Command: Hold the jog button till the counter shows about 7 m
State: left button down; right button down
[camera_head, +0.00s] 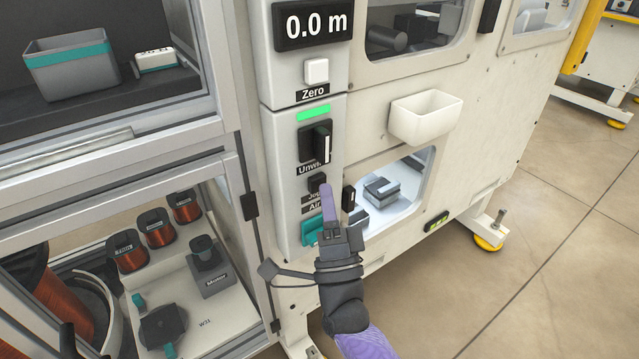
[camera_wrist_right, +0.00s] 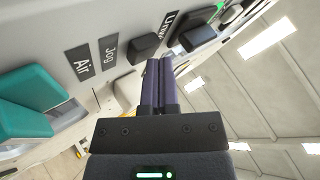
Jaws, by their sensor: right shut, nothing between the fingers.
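The counter (camera_head: 313,24) on the grey panel reads 0.0 m. The jog button is a small black square button (camera_head: 316,182) above its Jog label; in the right wrist view the button (camera_wrist_right: 144,48) sits beside the Jog label (camera_wrist_right: 108,50). My right gripper (camera_head: 328,192) is shut and empty, its purple fingers pointing at the panel. Its fingertips (camera_wrist_right: 159,65) are close beside the jog button, and I cannot tell whether they touch it. My left gripper is not in view.
Above the jog button are a black selector switch (camera_head: 315,144), a green lit strip (camera_head: 314,113) and a white Zero button (camera_head: 316,71). A teal Air control (camera_head: 311,232) is below. A white bin (camera_head: 426,117) juts out at right. Copper wire spools (camera_head: 155,228) stand in the left cabinet.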

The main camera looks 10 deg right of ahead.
jog(key=shift+w+a, duration=0.1)
jog(key=shift+w, duration=0.3)
dwell(0.5)
dwell(0.3)
dwell(0.9)
dwell(1.3)
dwell(0.3)
dwell(1.0)
dwell(0.4)
